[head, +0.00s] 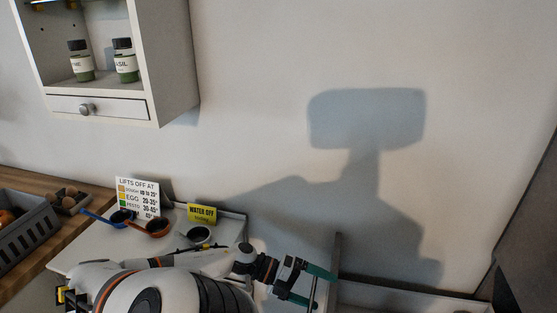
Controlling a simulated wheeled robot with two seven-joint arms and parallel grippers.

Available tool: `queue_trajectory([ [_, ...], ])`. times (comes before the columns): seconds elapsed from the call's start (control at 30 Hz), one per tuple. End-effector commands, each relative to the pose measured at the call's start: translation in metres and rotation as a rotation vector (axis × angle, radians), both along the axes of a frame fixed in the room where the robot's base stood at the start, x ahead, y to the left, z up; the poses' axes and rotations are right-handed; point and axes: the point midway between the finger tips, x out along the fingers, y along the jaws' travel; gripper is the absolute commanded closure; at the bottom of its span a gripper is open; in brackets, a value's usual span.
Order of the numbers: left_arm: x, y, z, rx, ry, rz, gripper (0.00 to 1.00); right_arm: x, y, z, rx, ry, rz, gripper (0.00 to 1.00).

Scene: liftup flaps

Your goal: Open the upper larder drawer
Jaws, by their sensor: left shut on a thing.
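My left gripper (310,289), with teal fingers, is at the bottom centre of the head view. It is shut on a thin dark upright bar, which looks like a handle. Just right of it stands a narrow grey panel (336,262), seen nearly edge-on. Behind that panel a pale, box-like drawer (400,293) runs right along the wall. Its upper rim shows and it looks at least partly open; its lower part is cut off by the frame. My right gripper is out of view.
A wall cabinet (175,60) with jars and a small knobbed drawer (98,107) hangs upper left. A grey crate (25,235) stands at left. A dark tall surface (525,240) bounds the right.

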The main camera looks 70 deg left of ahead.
Motion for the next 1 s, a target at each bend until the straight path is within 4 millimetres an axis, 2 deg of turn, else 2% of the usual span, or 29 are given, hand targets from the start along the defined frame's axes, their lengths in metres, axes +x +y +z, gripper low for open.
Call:
queue_trajectory([
  [0.03, 0.004, -0.003, 0.021, -0.026, -0.031, -0.014, 0.18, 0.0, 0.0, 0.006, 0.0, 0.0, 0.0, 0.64],
  [0.43, -0.018, 0.014, 0.026, -0.024, -0.032, -0.015, 0.18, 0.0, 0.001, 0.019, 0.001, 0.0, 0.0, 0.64],
  [0.47, -0.019, 0.016, 0.027, -0.025, -0.033, -0.015, 0.26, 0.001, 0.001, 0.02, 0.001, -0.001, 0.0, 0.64],
  [0.5, -0.022, 0.017, 0.026, -0.024, -0.031, -0.016, 0.56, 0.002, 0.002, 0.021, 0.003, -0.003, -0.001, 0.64],
  [0.53, -0.023, 0.019, 0.026, -0.024, -0.03, -0.014, 0.7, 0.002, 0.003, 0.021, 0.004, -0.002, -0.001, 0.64],
  [1.0, -0.052, 0.039, 0.026, -0.02, -0.021, -0.009, 0.7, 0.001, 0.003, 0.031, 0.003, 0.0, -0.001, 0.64],
])
